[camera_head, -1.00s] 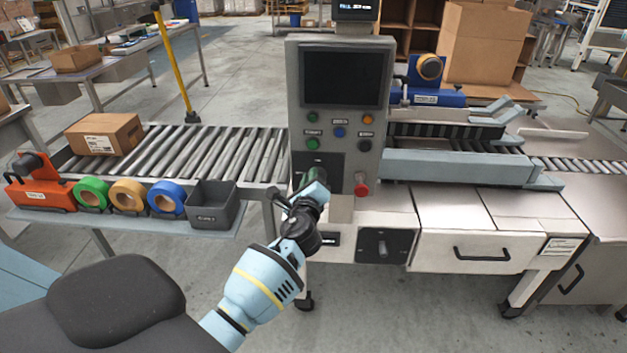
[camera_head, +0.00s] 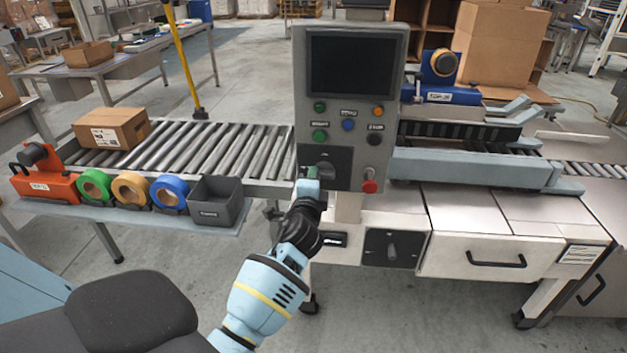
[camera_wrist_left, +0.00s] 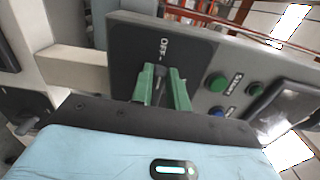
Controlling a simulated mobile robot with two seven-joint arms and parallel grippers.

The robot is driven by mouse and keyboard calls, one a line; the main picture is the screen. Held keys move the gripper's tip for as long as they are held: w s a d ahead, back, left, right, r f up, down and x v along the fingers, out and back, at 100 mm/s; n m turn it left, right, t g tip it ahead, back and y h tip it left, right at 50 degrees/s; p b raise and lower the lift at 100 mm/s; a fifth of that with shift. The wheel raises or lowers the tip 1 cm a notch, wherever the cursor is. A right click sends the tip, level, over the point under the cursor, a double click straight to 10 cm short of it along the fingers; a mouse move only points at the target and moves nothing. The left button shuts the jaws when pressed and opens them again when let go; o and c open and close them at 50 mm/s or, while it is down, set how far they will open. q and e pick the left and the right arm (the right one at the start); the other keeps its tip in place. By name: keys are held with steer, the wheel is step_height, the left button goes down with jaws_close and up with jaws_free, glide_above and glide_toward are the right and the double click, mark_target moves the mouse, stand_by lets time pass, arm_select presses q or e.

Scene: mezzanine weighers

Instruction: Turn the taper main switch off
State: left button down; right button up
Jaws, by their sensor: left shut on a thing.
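The main switch is a dark rotary knob (camera_head: 326,168) on a black plate low on the grey control panel (camera_head: 286,110). My left gripper (camera_head: 310,180) is at this plate, reaching up from below. In the left wrist view its two green fingers (camera_wrist_left: 161,88) are shut on the dark switch handle, which shows only as a narrow strip between them. My right gripper is not in view.
Above the switch are several push buttons, including a green one (camera_head: 320,136), and a dark screen (camera_head: 352,65). A red button (camera_head: 369,187) sits to the right. A second black plate with a knob (camera_head: 392,250) is below. A grey bin (camera_head: 217,203) stands left.

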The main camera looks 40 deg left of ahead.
arm_select(q)
steer(key=shift+f+n, duration=0.15)
steer(key=shift+n, duration=0.15)
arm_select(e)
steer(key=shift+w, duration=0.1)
arm_select(q)
steer(key=c, duration=1.4)
jaws_free()
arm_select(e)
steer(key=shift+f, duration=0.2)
arm_select(q)
steer(key=shift+o, duration=0.2)
steer(key=v, duration=0.8)
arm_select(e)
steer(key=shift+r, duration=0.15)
